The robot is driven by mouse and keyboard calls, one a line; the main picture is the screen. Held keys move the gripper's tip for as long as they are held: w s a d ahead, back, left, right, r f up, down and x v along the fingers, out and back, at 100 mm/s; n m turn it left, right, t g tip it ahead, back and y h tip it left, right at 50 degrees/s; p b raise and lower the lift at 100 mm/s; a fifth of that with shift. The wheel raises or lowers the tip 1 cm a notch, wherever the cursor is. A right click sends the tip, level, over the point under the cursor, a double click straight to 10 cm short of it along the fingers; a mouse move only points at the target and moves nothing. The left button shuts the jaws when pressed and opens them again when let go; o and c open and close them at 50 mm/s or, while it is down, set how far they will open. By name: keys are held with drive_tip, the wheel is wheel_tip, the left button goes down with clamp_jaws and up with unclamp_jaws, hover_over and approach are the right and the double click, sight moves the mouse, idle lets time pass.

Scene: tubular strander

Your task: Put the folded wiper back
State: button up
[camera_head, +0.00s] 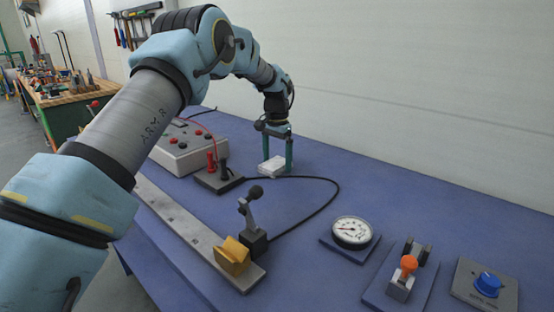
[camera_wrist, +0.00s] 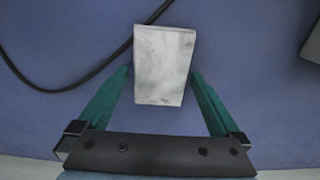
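The folded wiper is a flat whitish block (camera_wrist: 165,65) lying on the blue bench top. It also shows in the head view (camera_head: 271,166), partly behind my fingers. My gripper (camera_wrist: 160,78) is open, with its two green fingers on either side of the wiper and a gap showing on each side. In the head view my gripper (camera_head: 276,168) points down over the wiper at the back of the bench. I cannot tell whether the fingertips touch the bench.
A black cable (camera_head: 331,197) curls beside the wiper. A grey box with red knobs (camera_head: 190,147) and a terminal block (camera_head: 217,178) stand left of it. A lever with a yellow block (camera_head: 232,256), a dial gauge (camera_head: 352,231) and an orange-knobbed switch (camera_head: 404,278) are nearer. The right rear bench is clear.

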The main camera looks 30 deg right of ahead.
sight(277, 162)
wheel_tip(277, 162, up, 12)
drive_tip(key=b, duration=0.2)
drive_tip(key=w+a+f+n, duration=0.1)
drive_tip(key=w+a+n, duration=0.15)
drive_tip(key=a, duration=1.15)
drive_tip(key=w+a+f+n, duration=0.15)
drive_tip(key=a+n, duration=0.25)
drive_tip(key=a, duration=1)
drive_tip(key=s+a+f+n, duration=0.3)
drive_tip(key=s+a, duration=0.5)
drive_tip(key=a, duration=0.3)
drive_tip(key=s+a+f+n+t, duration=0.1)
drive_tip(key=s+a+f+n, duration=0.2)
drive_tip(key=s+a, duration=0.6)
drive_tip(key=a+n, duration=0.1)
drive_tip(key=a, duration=0.1)
drive_tip(key=shift+a+t, duration=0.3)
drive_tip(key=shift+a, duration=0.05)
